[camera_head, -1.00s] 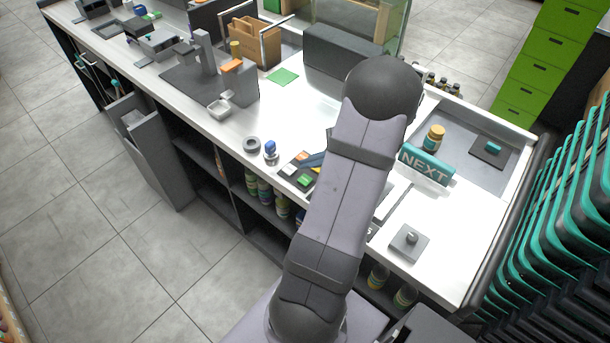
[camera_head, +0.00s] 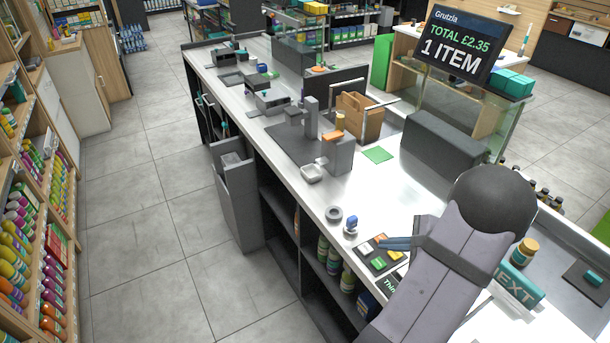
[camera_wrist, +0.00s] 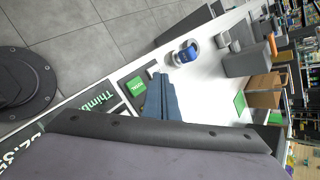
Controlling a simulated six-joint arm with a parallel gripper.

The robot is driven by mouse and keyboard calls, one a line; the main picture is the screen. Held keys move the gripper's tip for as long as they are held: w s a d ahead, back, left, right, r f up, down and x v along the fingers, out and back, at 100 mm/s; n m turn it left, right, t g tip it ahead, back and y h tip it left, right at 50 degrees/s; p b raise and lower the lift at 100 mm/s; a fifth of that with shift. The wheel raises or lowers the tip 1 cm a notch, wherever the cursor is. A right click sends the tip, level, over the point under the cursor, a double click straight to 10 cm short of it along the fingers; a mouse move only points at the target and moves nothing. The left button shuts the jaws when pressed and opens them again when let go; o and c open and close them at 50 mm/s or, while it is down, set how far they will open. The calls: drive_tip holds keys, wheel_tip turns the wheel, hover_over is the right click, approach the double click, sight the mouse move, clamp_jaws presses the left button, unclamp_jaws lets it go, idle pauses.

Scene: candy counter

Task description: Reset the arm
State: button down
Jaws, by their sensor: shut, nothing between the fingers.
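My gripper (camera_head: 388,243) shows in the head view as blue fingers at the left side of my grey arm, over or just beside a dark tray of small coloured blocks (camera_head: 380,262). In the wrist view my gripper (camera_wrist: 160,82) shows as blue fingers close together, with nothing between them. Its tip is near a white and blue round item (camera_wrist: 185,53); I cannot tell its height above the counter. My arm hides part of the counter behind it.
The long white counter (camera_head: 385,205) holds a grey ring (camera_head: 334,214), a blue-topped stamp (camera_head: 351,225), a teal NEXT bar (camera_head: 519,283) and an orange-lidded jar (camera_head: 525,251). A paper bag (camera_head: 358,118) stands farther back. A screen (camera_head: 459,45) reads 1 ITEM.

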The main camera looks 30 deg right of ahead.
drive_tip(key=shift+s+f, duration=0.15)
drive_tip(key=shift+f, duration=0.05)
drive_tip(key=s+a+f+n+g+y, duration=0.2)
drive_tip(key=s+a+f+n+g, duration=0.2)
drive_tip(key=s+a+n+g, duration=0.85)
drive_tip(key=w+a+r+n+t+h, duration=0.1)
drive_tip(key=w+a+r+n, duration=0.1)
drive_tip(key=a+n, duration=0.2)
drive_tip(key=w+a+r+n+t+h, duration=0.1)
drive_tip(key=w+a+r+n, duration=0.2)
drive_tip(key=a, duration=0.7)
drive_tip(key=w+a+r+n+t+h, duration=0.1)
drive_tip(key=w+a+r+n, duration=0.1)
drive_tip(key=a+n, duration=0.3)
drive_tip(key=shift+w+a+r+h, duration=0.2)
drive_tip(key=shift+w+a+h, duration=0.15)
drive_tip(key=shift+a, duration=0.55)
drive_tip(key=shift+t, duration=0.25)
